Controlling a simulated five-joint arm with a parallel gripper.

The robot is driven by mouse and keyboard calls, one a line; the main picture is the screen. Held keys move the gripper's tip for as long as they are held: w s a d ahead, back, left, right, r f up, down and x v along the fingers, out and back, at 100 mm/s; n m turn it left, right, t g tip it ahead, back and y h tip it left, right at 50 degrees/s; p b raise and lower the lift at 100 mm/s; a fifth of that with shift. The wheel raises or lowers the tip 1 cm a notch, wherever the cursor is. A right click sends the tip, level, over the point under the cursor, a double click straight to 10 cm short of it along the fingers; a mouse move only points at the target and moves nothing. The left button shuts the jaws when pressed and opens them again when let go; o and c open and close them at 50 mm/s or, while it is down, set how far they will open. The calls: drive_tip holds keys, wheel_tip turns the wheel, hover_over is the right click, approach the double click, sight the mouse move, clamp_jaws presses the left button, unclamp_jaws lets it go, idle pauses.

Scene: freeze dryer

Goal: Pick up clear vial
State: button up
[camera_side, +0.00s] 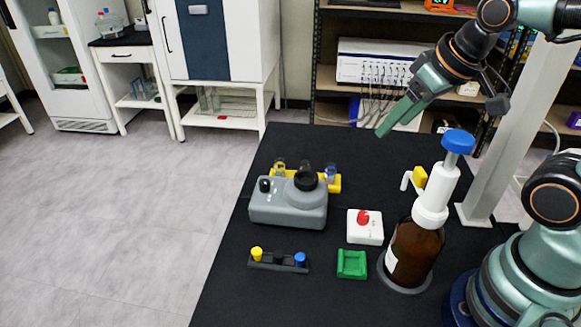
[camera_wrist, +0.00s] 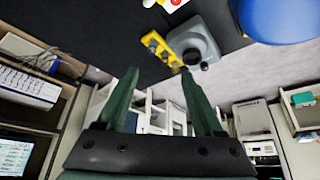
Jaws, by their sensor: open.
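My gripper (camera_side: 392,120) is open and empty, raised in the air above the back right of the black table. Its two green fingers (camera_wrist: 160,75) are spread apart in the wrist view, with nothing between them. A yellow rack (camera_side: 336,185) stands behind the grey device, to the left of and below my gripper. Small see-through vials stand in it, one at its left (camera_side: 279,164) and a bluish-looking one at its right (camera_side: 330,172). The grey device hides part of the rack. The rack (camera_wrist: 160,47) also shows in the wrist view, beyond the fingertips. Which vial is the clear one is too small to tell.
The grey device (camera_side: 288,208) with a black top stands before the rack. A white box (camera_side: 365,232) with a red knob, a green holder (camera_side: 352,264), a dark rack (camera_side: 280,265) with capped pieces and a tall amber dispenser bottle (camera_side: 413,255) stand nearer. The table's back right is clear.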

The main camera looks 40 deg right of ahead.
drive_tip(key=shift+w, duration=0.1)
drive_tip(key=n+g, duration=0.6)
drive_tip(key=n, duration=1.2)
hover_over(305, 164)
wheel_tip(305, 164, down, 11)
drive_tip(key=f, duration=0.6)
drive_tip(key=shift+w+d+f, duration=0.15)
drive_tip(key=shift+w, duration=0.2)
drive_tip(key=f, duration=0.4)
drive_tip(key=shift+s+f, duration=0.3)
drive_tip(key=shift+s, duration=0.1)
drive_tip(key=shift+f, duration=0.45)
clamp_jaws()
